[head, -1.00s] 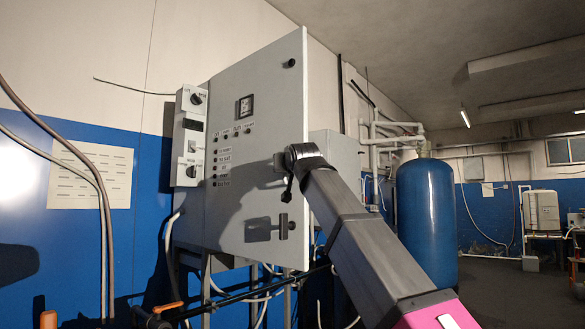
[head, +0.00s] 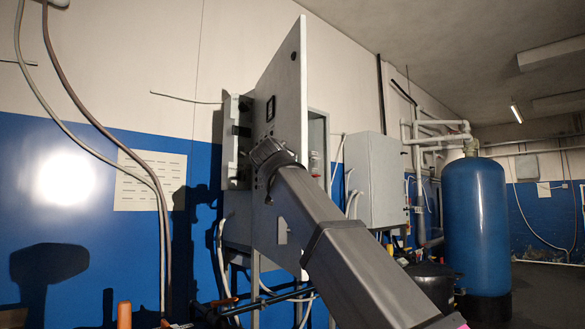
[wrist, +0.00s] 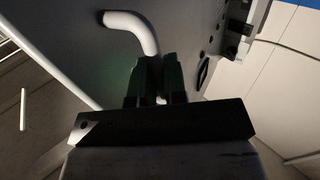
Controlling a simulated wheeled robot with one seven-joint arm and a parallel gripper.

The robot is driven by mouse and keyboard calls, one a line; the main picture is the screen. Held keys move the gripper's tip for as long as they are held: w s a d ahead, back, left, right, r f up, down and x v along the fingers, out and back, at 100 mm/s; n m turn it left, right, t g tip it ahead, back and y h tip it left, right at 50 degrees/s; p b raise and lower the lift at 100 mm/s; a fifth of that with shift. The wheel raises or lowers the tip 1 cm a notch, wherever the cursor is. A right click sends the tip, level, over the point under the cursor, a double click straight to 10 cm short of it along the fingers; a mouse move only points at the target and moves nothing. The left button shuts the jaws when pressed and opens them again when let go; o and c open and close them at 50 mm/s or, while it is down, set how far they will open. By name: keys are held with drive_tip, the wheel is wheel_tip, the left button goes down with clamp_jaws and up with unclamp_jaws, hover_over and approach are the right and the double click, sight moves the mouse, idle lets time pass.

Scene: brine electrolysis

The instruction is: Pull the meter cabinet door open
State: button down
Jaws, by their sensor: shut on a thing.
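The meter cabinet door (head: 284,88) is a grey panel with a dark meter on its face, seen steeply from the side in the head view. It stands swung out from the cabinet body (head: 318,122), and an opening shows behind its right edge. In the wrist view the door (wrist: 75,35) fills the upper left and carries a pale curved handle (wrist: 135,24). My gripper's dark fingers (wrist: 157,80) are closed around the lower end of this handle. In the head view my arm covers the handle and the fingertips.
A second grey cabinet (head: 373,180) hangs on the wall to the right. A large blue tank (head: 474,225) stands farther right, with a dark round container (head: 432,283) in front of it. Hoses (head: 150,180) hang along the wall at left. Pipes and cables run below the cabinet.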

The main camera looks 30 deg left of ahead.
drive_tip(key=shift+s+a, duration=0.15)
drive_tip(key=shift+s, duration=0.05)
idle(0.3)
drive_tip(key=c, duration=1.2)
unclamp_jaws()
drive_tip(key=v, duration=1)
drive_tip(key=shift+s+f, duration=0.1)
drive_tip(key=shift+s, duration=0.25)
